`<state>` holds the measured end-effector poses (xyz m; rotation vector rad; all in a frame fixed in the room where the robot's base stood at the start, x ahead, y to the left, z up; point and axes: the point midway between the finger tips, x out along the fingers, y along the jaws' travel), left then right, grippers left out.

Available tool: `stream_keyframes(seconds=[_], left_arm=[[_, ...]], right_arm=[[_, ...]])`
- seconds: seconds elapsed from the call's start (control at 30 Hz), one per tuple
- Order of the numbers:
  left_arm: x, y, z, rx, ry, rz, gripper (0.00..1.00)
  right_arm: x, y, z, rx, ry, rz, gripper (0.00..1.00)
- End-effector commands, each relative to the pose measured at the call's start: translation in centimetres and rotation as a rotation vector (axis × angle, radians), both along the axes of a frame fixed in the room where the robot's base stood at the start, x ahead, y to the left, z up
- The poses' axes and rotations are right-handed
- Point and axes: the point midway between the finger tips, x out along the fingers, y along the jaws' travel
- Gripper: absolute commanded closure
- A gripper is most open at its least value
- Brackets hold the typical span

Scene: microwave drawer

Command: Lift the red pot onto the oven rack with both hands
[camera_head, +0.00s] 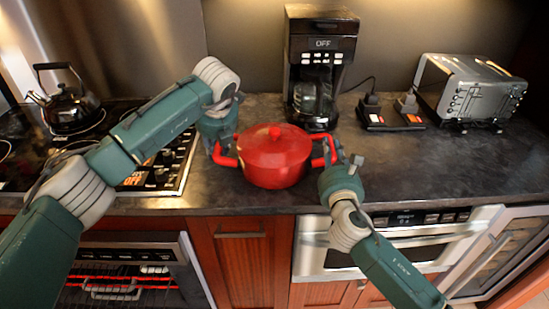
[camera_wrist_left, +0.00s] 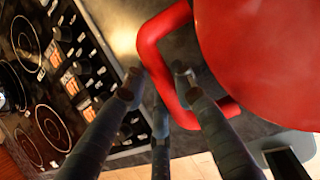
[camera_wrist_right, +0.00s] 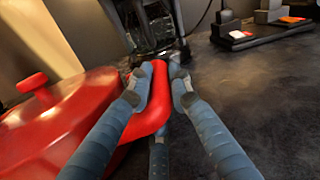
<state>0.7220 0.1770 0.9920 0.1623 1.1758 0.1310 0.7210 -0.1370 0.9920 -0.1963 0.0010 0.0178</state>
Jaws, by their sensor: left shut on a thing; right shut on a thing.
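The red pot (camera_head: 273,160) with its lid on is upright at the counter, below the coffee maker in the head view; I cannot tell whether it touches the counter. My left gripper (camera_head: 222,143) is at its left handle. In the left wrist view the fingers (camera_wrist_left: 158,88) close around that red handle (camera_wrist_left: 151,50). My right gripper (camera_head: 340,160) is at the right handle, and in the right wrist view its fingers (camera_wrist_right: 157,85) are shut on the handle (camera_wrist_right: 158,118). The oven (camera_head: 125,275) is at lower left, with red-edged racks (camera_head: 110,284) visible inside.
A stove (camera_head: 150,180) with a kettle (camera_head: 68,105) is at left. A coffee maker (camera_head: 316,70) stands behind the pot. A toaster (camera_head: 470,88) and a dark device with lit switches (camera_head: 390,118) are at right. The right front counter (camera_head: 450,165) is clear.

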Motion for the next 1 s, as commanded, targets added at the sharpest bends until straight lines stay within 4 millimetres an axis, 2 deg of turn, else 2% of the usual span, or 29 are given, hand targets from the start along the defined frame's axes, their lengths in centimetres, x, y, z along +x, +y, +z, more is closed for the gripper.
stream_keyframes(seconds=[0.17,0.2,0.47,1.0], left_arm=[[0.0,0.0,0.0,0.001,0.001,0.001,1.0],[0.2,0.0,0.5,-0.001,-0.008,0.0,1.0],[0.2,0.1,1.0,-0.001,-0.007,0.0,1.0],[0.2,0.1,5.1,0.002,-0.008,-0.001,1.0]], right_arm=[[0.0,0.0,0.3,0.0,-0.004,0.001,1.0],[0.1,0.0,1.1,0.0,-0.018,0.003,1.0],[0.1,0.0,1.6,0.001,-0.018,0.003,1.0],[0.1,0.0,5.7,0.001,-0.018,0.003,1.0]])
